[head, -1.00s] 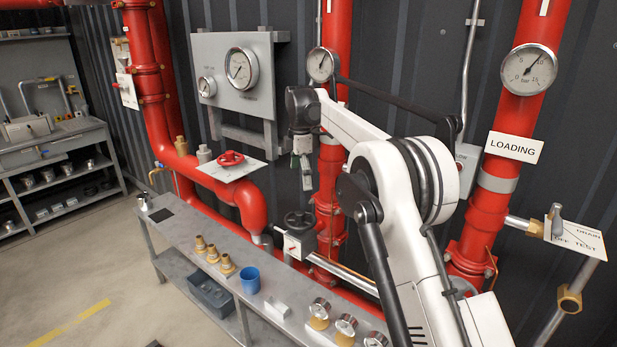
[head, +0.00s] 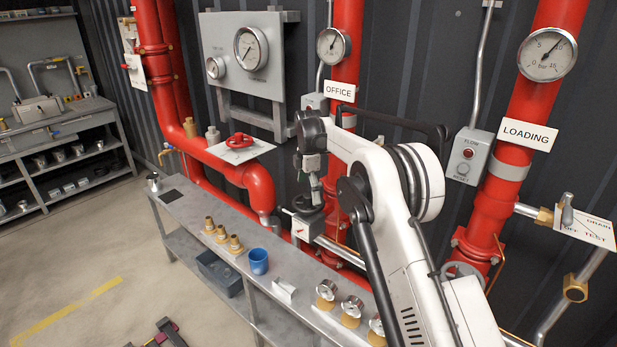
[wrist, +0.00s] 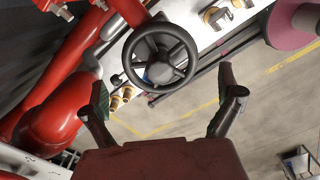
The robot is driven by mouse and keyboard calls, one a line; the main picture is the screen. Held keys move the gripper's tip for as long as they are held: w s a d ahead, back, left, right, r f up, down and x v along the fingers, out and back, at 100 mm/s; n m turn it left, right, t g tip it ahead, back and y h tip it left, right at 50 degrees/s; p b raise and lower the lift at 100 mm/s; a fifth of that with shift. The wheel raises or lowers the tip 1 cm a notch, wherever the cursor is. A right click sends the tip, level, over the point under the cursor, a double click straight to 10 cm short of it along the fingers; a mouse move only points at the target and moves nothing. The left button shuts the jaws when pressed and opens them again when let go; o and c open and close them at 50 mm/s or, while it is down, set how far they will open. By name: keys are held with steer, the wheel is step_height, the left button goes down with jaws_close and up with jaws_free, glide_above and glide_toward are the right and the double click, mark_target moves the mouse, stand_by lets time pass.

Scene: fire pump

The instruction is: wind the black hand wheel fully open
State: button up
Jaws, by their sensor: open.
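The black hand wheel (head: 304,205) sits on a grey valve box (head: 308,228) with a red pointer, behind the bench. In the head view my gripper (head: 316,193) is just above the wheel and hides part of it. In the wrist view the wheel (wrist: 164,52) shows whole, with a round rim and spokes. My gripper's two fingers (wrist: 162,80) are spread wide at either side, with the wheel between and beyond them in the picture. The gripper is open and empty. I see no clear contact with the rim.
A red hand wheel (head: 239,140) is on the pipe to the left. The grey bench (head: 190,205) holds brass fittings (head: 221,235), a blue cup (head: 258,262) and loose gauges (head: 350,312). Red pipes (head: 346,60) stand close behind the wheel.

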mark_target(309, 195)
steer(key=shift+f, duration=1.85)
steer(key=c, duration=1.1)
steer(key=o, duration=0.6)
steer(key=c, duration=0.7)
steer(key=shift+o, duration=0.2)
steer(key=n+b, duration=0.1)
steer(key=n, duration=0.2)
steer(key=shift+n, duration=0.3)
steer(key=n+b, duration=0.1)
steer(key=n, duration=0.3)
